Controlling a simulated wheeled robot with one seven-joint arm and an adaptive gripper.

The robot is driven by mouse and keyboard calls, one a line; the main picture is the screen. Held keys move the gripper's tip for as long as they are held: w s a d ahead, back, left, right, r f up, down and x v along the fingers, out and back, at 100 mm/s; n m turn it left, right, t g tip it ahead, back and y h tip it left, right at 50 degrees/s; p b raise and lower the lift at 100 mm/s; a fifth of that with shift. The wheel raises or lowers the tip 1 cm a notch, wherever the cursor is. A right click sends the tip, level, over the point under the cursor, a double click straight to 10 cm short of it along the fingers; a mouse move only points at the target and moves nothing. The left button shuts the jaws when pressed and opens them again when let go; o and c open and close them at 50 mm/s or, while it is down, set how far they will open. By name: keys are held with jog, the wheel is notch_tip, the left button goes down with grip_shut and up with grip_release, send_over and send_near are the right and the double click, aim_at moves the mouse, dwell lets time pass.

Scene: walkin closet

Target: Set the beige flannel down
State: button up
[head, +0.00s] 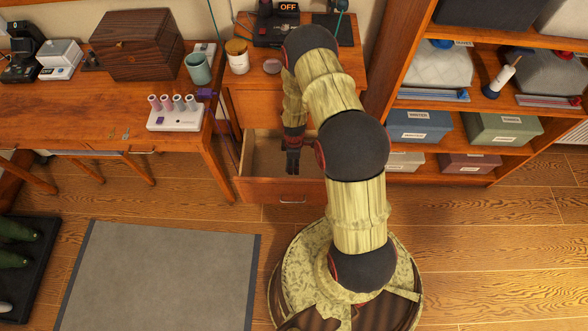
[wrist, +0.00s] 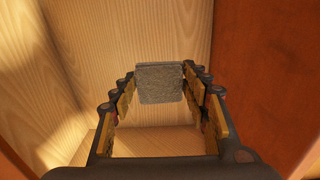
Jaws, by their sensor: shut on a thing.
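The flannel (wrist: 159,84) looks like a small, greyish folded cloth in the wrist view. It sits between the fingertips of my gripper (wrist: 158,92), which is shut on it. In the head view my gripper (head: 292,162) points down into an open wooden drawer (head: 259,158). The flannel cannot be made out there. The wrist view shows pale wood grain (wrist: 130,35) behind and below the flannel. I cannot tell whether the flannel touches the drawer's bottom.
The drawer's reddish-brown front panel (head: 280,190) is close to my gripper. A desk (head: 110,108) with a dark box (head: 137,45) stands at left. A shelf unit (head: 400,60) with storage boxes stands at right. A grey mat (head: 155,275) lies on the floor.

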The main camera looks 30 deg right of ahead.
jog(key=shift+s+d+f, duration=0.1)
jog(key=shift+s+f, duration=0.05)
jog(key=shift+f, duration=0.35)
jog(key=shift+s+d+f, duration=0.1)
jog(key=shift+f, duration=0.4)
notch_tip(320, 180, down, 9)
jog(key=b, duration=0.3)
jog(key=shift+b, duration=0.4)
jog(key=shift+f, duration=0.1)
jog(key=shift+f, duration=0.15)
jog(key=o, duration=0.9)
notch_tip(320, 180, up, 12)
jog(key=p, duration=0.4)
jog(key=shift+r+p, duration=0.25)
jog(key=shift+p, duration=0.05)
